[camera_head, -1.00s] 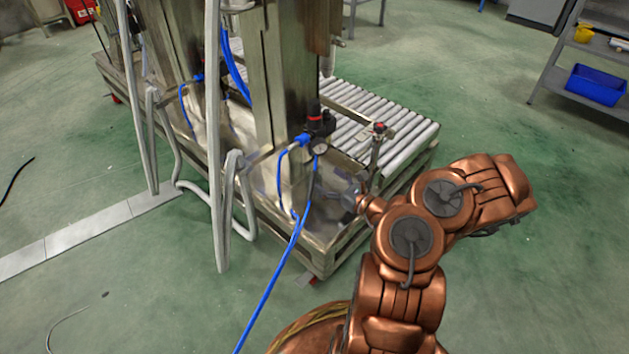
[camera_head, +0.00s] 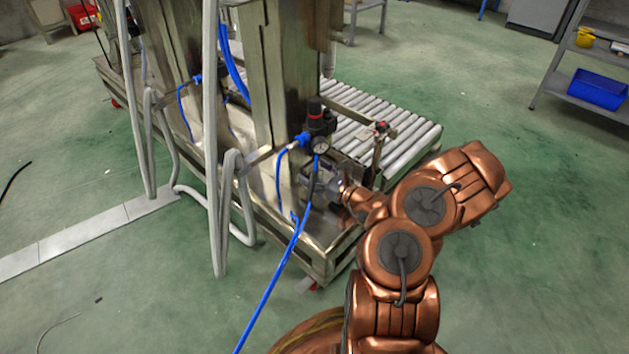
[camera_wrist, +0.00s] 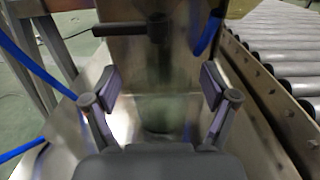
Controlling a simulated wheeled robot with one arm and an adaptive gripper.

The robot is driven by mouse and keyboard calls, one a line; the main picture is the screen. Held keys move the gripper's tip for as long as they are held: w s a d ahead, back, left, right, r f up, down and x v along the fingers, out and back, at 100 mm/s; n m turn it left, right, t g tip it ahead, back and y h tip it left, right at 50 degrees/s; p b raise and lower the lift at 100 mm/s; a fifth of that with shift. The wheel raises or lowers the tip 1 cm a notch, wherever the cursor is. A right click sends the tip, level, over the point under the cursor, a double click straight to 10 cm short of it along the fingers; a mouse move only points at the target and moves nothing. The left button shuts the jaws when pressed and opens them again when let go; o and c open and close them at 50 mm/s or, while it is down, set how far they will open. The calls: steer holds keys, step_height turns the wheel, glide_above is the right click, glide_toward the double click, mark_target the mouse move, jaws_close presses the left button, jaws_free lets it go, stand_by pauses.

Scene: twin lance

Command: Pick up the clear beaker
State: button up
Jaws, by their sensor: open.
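My gripper (camera_head: 326,188) reaches over the steel deck of the machine, beside the steel column. In the wrist view my gripper (camera_wrist: 160,88) is open, its two fingers spread wide to left and right. Between and beyond the fingers is a faint, see-through, greenish upright shape, which looks like the clear beaker (camera_wrist: 165,112). Its edges blend into the shiny steel behind it, and the palm hides the nearest part of the view. The fingers do not seem to touch it. In the head view I cannot make out the beaker near my gripper.
A steel column (camera_head: 278,90) with a black regulator and gauge (camera_head: 319,130) stands close to my gripper. A blue hose (camera_head: 270,280) hangs in front. A roller conveyor (camera_head: 405,140) lies to the right behind. Grey pipes (camera_head: 212,150) stand at left. The green floor is open in front.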

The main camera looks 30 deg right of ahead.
steer(key=shift+c, duration=0.3)
steer(key=c, duration=1.2)
steer(key=shift+r, duration=0.1)
